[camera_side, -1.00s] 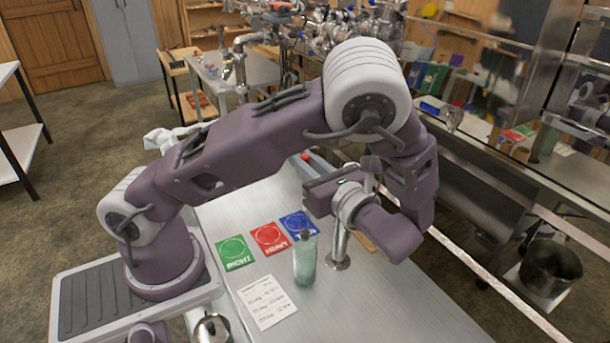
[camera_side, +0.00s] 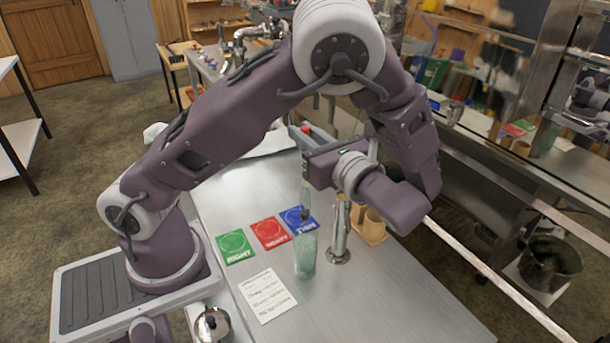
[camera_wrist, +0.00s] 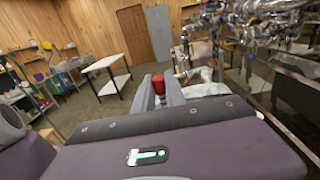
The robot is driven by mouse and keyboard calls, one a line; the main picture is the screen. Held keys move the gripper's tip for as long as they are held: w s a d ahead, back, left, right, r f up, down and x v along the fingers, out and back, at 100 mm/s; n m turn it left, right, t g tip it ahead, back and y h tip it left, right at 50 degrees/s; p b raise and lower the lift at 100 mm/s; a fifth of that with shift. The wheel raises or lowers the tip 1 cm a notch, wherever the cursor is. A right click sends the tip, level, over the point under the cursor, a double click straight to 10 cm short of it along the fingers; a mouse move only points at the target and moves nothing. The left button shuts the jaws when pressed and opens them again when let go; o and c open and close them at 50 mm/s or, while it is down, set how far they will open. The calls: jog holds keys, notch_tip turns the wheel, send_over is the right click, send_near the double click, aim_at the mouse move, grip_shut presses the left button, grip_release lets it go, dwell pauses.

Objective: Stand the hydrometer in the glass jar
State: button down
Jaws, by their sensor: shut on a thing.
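The glass jar (camera_side: 305,258), pale green and cloudy, stands upright on the metal bench in the side view. The hydrometer (camera_side: 305,195) is a thin clear glass piece with a dark part low down. It hangs roughly upright above the jar, its lower end at about the jar's mouth; I cannot tell whether the tip is inside. My gripper (camera_side: 303,140) is shut on the hydrometer's upper part, high above the jar.
A tall metal cylinder (camera_side: 340,235) stands close right of the jar, with a wooden rack (camera_side: 371,228) behind it. Green (camera_side: 234,246), red (camera_side: 269,233) and blue (camera_side: 298,219) cards and a written sheet (camera_side: 267,295) lie left of the jar. The front right bench is clear.

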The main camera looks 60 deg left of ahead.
aim_at(308, 213)
jog(key=shift+f, duration=9.3)
jog(key=c, duration=1.3)
grip_release()
jog(key=shift+o, duration=0.5)
jog(key=o, duration=1.2)
jog(key=d, duration=0.7)
jog(key=shift+w+d, duration=0.2)
jog(key=shift+d, duration=0.05)
